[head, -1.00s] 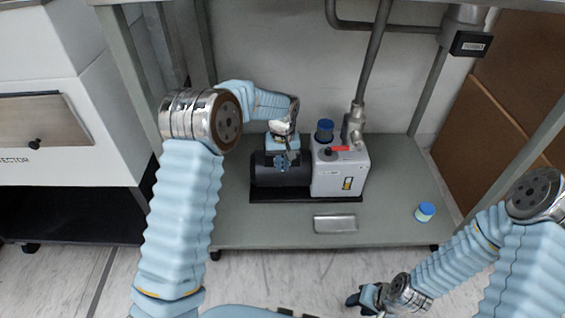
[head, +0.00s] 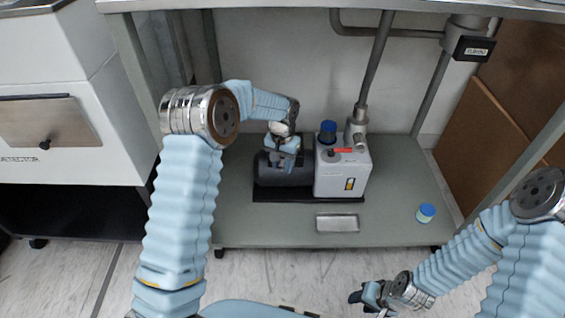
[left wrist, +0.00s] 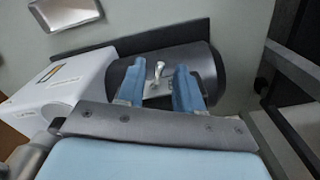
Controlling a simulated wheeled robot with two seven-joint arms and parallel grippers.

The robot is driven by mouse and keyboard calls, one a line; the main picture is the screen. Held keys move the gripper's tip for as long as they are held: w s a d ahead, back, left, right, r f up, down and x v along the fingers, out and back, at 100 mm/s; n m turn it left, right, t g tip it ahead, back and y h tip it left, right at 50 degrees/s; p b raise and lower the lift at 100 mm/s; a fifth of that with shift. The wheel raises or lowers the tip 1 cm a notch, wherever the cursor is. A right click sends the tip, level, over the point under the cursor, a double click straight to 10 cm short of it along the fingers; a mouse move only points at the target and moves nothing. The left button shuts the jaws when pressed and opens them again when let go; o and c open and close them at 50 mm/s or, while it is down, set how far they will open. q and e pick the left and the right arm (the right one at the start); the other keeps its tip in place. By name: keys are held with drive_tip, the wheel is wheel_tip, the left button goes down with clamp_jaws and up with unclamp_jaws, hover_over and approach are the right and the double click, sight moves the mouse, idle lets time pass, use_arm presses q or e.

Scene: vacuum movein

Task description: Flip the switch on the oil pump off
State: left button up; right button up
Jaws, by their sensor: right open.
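The oil pump stands on the low shelf, with a light grey box (head: 343,172) at right and a dark cylindrical motor (head: 268,172) at left. It also shows in the left wrist view, where a small metal toggle switch (left wrist: 158,70) rises from a plate on top of the motor (left wrist: 205,70). My left gripper (head: 285,160) is over the motor. In the left wrist view its two blue fingers (left wrist: 159,85) are apart, one on each side of the switch, with gaps visible; contact cannot be told. My right gripper (head: 366,298) is open and empty, low at the front right.
A red-handled valve (head: 342,150), a blue cap (head: 327,130) and a metal pipe (head: 368,85) rise beside my left gripper. A metal tray (head: 337,223) and a blue-lidded jar (head: 425,213) sit on the shelf (head: 270,230). The tabletop edge (head: 300,8) hangs above.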

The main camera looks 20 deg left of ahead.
use_arm(q)
wheel_tip(320, 180, up, 14)
drive_tip(key=p, duration=0.2)
idle(0.4)
drive_tip(key=shift+f, duration=0.1)
